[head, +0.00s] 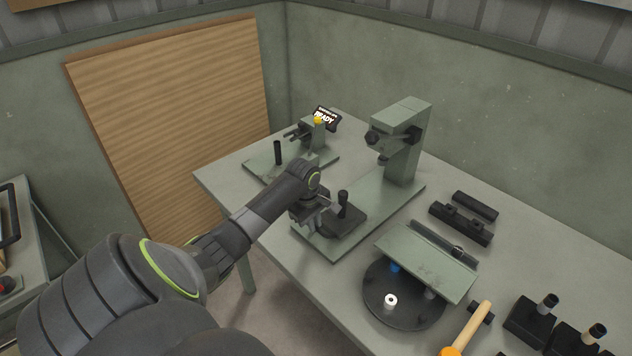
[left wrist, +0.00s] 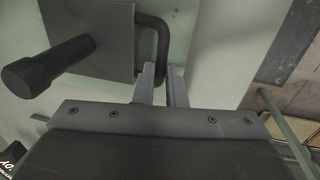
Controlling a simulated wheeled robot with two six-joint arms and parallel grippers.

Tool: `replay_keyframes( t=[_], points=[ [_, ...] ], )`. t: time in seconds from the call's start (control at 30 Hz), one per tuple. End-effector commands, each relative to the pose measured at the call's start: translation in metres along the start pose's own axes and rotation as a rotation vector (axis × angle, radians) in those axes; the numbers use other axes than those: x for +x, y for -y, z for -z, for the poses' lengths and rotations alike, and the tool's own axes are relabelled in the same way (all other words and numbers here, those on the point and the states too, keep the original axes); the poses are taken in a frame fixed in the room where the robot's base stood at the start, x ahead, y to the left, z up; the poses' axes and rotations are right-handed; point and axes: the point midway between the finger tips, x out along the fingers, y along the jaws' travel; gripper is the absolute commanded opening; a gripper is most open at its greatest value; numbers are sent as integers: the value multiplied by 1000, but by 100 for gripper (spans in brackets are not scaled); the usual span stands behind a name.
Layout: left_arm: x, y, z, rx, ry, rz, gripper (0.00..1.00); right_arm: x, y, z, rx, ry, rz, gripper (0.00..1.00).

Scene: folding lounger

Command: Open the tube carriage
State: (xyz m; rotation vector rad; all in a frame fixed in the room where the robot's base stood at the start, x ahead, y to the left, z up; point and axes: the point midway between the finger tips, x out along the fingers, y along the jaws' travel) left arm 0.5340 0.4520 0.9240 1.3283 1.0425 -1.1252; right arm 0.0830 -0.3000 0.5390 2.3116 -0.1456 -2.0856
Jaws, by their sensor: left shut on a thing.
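The tube carriage (head: 347,224) is a dark flat block on the base of the green press (head: 402,140). A black upright post (head: 343,204) stands on it. In the left wrist view the carriage (left wrist: 105,38) shows at the upper left, with the post (left wrist: 50,66) pointing toward the camera. A dark bent handle (left wrist: 160,38) sticks out from its side. My left gripper (head: 318,209) is at the carriage's near left side. In the left wrist view its fingers (left wrist: 160,85) are shut on the handle. My right gripper is out of view.
Behind is a smaller green fixture (head: 316,135) with a "READY" display (head: 326,117). To the right are a dark round turntable (head: 402,310) under a green plate (head: 425,262), black blocks (head: 461,224) and an orange-tipped wooden handle (head: 472,325). My left arm crosses the table's left edge.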

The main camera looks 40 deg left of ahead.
Motion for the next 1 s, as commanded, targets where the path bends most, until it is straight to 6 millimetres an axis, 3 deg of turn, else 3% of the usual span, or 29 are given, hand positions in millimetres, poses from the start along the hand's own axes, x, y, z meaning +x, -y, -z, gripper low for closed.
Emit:
replay_keyframes(
  t=[0.4,0.43,0.6,1.0],
  points=[
    [0,1,0,0,0,0,0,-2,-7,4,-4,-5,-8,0],
    [0,1,0,0,0,0,12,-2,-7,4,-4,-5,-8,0],
    [0,1,0,0,-1,0,33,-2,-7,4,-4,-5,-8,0],
    [-9,0,1,0,-3,-4,33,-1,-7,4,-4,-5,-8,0]
  ],
)
